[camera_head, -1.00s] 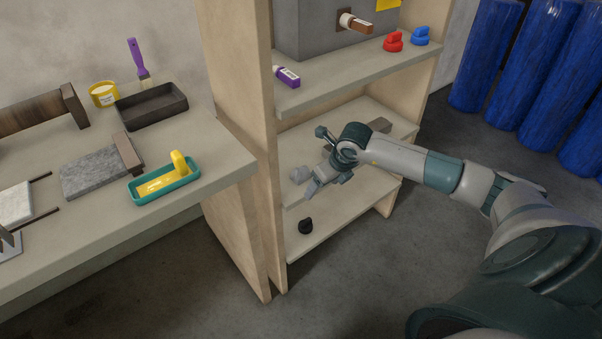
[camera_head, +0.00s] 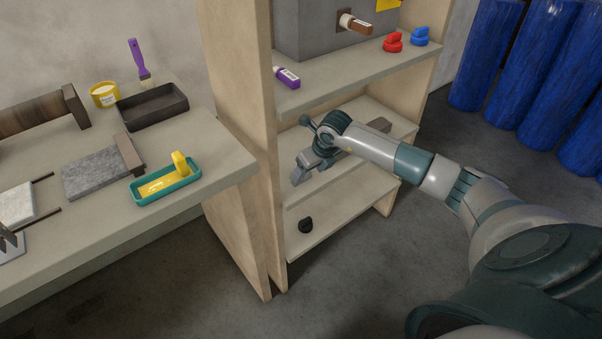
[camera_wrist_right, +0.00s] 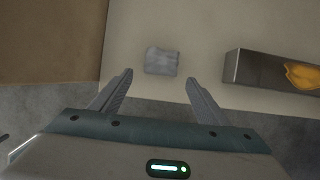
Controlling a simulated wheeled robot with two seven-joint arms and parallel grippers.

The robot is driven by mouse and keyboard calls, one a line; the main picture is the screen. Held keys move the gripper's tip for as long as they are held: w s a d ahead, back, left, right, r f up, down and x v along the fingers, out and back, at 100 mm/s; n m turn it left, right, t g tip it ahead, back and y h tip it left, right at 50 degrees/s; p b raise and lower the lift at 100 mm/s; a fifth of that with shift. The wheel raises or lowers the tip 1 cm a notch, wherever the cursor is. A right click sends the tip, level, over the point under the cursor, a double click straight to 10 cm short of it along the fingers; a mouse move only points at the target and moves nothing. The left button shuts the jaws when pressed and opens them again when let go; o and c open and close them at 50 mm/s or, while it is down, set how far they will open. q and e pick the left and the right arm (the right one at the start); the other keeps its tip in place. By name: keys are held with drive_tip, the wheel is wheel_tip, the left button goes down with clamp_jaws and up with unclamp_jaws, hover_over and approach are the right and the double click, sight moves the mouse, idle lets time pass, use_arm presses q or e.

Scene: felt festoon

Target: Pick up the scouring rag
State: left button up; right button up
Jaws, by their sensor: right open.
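A small grey folded cloth, which looks like the scouring rag (camera_wrist_right: 162,61), lies on a pale shelf board in the right wrist view. My right gripper (camera_wrist_right: 159,76) is open and empty, with one finger to each side of the rag in that picture; the rag lies a little beyond the fingertips. In the head view my right gripper (camera_head: 299,169) is over the middle shelf (camera_head: 356,183) of the wooden rack, near its left upright. It hides the rag there.
A metal box (camera_wrist_right: 270,70) with an orange-yellow patch lies right of the rag. The rack's left upright (camera_head: 243,150) stands close to the gripper. The upper shelf (camera_head: 350,80) is above, and a black knob (camera_head: 306,225) sits on the lowest shelf.

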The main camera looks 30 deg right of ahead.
drive_tip(key=w, duration=0.3)
drive_tip(key=shift+w+a+f, duration=0.15)
drive_tip(key=shift+w+f, duration=0.1)
drive_tip(key=shift+f, duration=0.1)
use_arm(q)
drive_tip(key=shift+s+a+f, duration=0.1)
drive_tip(key=shift+s+f, duration=0.2)
drive_tip(key=shift+f, duration=0.3)
drive_tip(key=shift+s+f, duration=0.25)
drive_tip(key=shift+f, duration=0.35)
use_arm(e)
drive_tip(key=shift+f, duration=0.2)
use_arm(q)
drive_tip(key=shift+r, duration=0.1)
use_arm(e)
drive_tip(key=shift+c, duration=0.9)
use_arm(q)
drive_tip(key=shift+w+r, duration=0.1)
drive_tip(key=shift+w, duration=0.1)
use_arm(e)
drive_tip(key=c, duration=1)
